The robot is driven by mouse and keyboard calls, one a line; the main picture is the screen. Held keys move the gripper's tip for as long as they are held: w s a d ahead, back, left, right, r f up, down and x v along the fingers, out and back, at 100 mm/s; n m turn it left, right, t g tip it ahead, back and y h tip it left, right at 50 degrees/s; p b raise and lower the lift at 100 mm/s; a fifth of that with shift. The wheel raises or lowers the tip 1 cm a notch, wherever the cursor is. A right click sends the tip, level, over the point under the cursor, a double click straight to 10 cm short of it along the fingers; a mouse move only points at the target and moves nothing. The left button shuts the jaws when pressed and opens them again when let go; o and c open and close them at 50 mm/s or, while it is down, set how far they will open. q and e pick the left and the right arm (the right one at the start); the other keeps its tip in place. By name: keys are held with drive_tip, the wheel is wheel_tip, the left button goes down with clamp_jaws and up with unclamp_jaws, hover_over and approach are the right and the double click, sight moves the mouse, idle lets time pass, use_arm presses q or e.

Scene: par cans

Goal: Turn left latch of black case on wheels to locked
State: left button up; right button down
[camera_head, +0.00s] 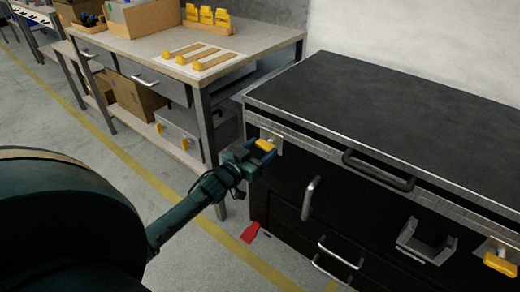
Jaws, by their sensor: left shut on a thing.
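The black case (390,112) stands on the right, with a black lid edged in metal. Its left latch has a yellow handle (265,145) on a metal plate (276,142) near the left end of the front. My left gripper (262,150) reaches in from the left and is shut on this yellow handle. The gripper partly hides the latch, so its exact turn is hard to tell. The right latch (499,264) also has a yellow handle, at the right edge of the view. My right gripper is not in view.
A workbench (255,40) with yellow-handled tools stands behind on the left, close to the case. Metal handles (311,198) and a bracket (426,243) stick out of the case front. A red pedal (250,232) sits low at its left corner. The floor (215,262) in front is clear.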

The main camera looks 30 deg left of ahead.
use_arm(q)
drive_tip(key=shift+m, duration=0.3)
drive_tip(key=shift+c, duration=0.2)
drive_tip(key=shift+m+p, duration=0.45)
drive_tip(key=shift+m, duration=0.45)
drive_tip(key=m, duration=0.3)
drive_tip(key=shift+d+m+p, duration=0.1)
drive_tip(key=shift+m+p, duration=0.2)
drive_tip(key=m, duration=0.3)
drive_tip(key=shift+f+m, duration=0.1)
drive_tip(key=shift+m, duration=0.2)
drive_tip(key=m, duration=0.3)
drive_tip(key=shift+d+m, duration=0.1)
drive_tip(key=shift+m, duration=0.2)
drive_tip(key=shift+f+m+b, duration=0.1)
drive_tip(key=shift+m+b, duration=0.35)
drive_tip(key=shift+m, duration=1.95)
drive_tip(key=shift+b, duration=0.3)
